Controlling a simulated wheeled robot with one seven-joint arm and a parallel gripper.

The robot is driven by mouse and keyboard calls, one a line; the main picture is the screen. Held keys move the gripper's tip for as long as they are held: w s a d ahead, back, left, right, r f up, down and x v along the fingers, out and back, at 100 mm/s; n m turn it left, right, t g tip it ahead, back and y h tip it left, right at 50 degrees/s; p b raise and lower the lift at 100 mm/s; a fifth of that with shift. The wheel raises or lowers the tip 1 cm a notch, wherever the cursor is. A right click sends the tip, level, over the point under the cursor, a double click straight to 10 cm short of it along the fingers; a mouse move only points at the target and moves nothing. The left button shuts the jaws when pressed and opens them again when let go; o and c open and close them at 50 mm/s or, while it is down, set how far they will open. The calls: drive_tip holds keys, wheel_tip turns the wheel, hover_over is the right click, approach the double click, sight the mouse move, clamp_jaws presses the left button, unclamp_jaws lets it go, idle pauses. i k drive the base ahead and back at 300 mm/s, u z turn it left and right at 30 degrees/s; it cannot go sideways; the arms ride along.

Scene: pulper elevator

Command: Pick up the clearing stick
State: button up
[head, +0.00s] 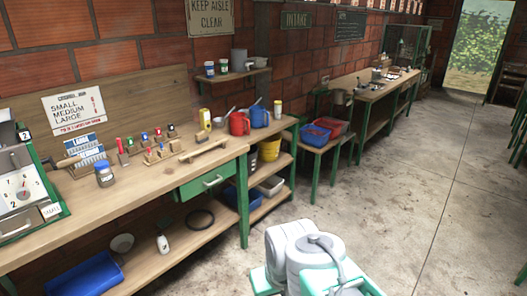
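I cannot tell for sure which thing is the clearing stick. A pale wooden bar (203,151) lies on the near workbench (130,185), close to its front edge and right of the small coloured-top items. My gripper is not in view; only white and teal parts of my own body show at the bottom centre, on the floor side of the bench.
A red jug (239,124) and blue jug (259,117) stand beyond. Blue and red trays (316,133) sit on a low table. The concrete floor (420,200) at right is clear.

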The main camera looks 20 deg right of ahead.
sight(182, 159)
drive_tip(key=z, duration=0.8)
drive_tip(key=i, duration=1.3)
drive_tip(key=u, duration=0.85)
drive_tip(key=i, duration=0.5)
drive_tip(key=z, duration=0.7)
drive_tip(key=i, duration=1.1)
drive_tip(key=u, duration=3.7)
